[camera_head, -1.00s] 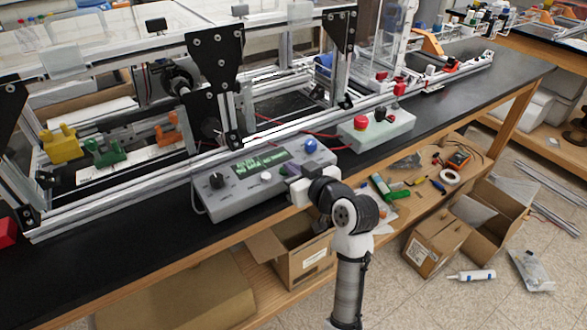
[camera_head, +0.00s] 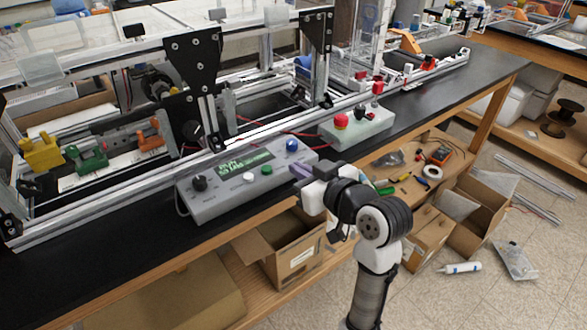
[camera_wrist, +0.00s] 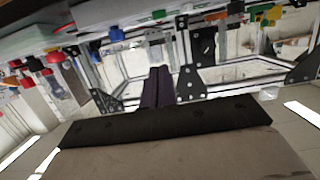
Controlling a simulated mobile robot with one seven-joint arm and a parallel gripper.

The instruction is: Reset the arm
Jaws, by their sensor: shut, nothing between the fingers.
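My arm reaches up from the lower right of the head view. My gripper (camera_head: 301,171) is at the front right end of a grey control panel (camera_head: 222,189), near its blue button (camera_head: 292,145). Whether the fingers touch the panel cannot be told. In the wrist view the two dark purple fingers (camera_wrist: 157,88) are together with nothing between them. The wrist view looks upside down.
A black bench top (camera_head: 110,235) carries an aluminium extrusion frame (camera_head: 194,62) behind the panel. A pale box with a red stop button (camera_head: 341,120) stands right of it. Open cardboard boxes (camera_head: 292,252) sit on the shelf and floor.

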